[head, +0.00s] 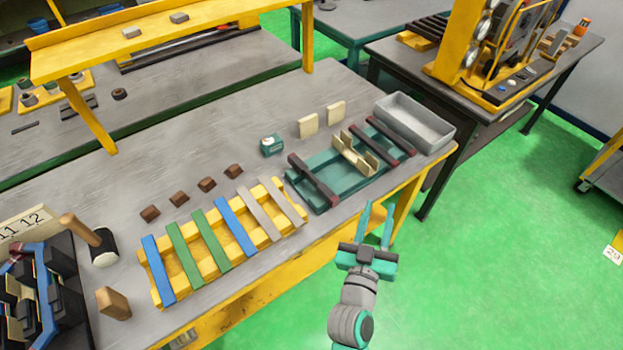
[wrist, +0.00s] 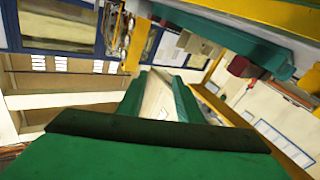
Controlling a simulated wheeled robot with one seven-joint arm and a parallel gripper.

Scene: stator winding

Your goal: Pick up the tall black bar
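Several dark bars with reddish ends lie across the green tray (head: 322,205) in the head view. One dark bar (head: 313,178) is at the tray's left end. Another dark bar (head: 379,141) and a third dark bar (head: 391,136) lie at its right end. I cannot tell which is the tall black bar. My gripper (head: 377,212) is open and empty, in front of the bench edge and apart from the bars. The wrist view shows its green fingers (wrist: 158,95) spread, with a dark red bar end (wrist: 243,67) beyond them at upper right.
A beige notched block (head: 356,154) sits between the bars. A grey bin (head: 414,122) stands behind the tray. A yellow rack (head: 205,268) with coloured strips, several brown blocks, a small teal box (head: 271,146) and a mallet (head: 90,237) are to the left. Green floor right of my gripper is clear.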

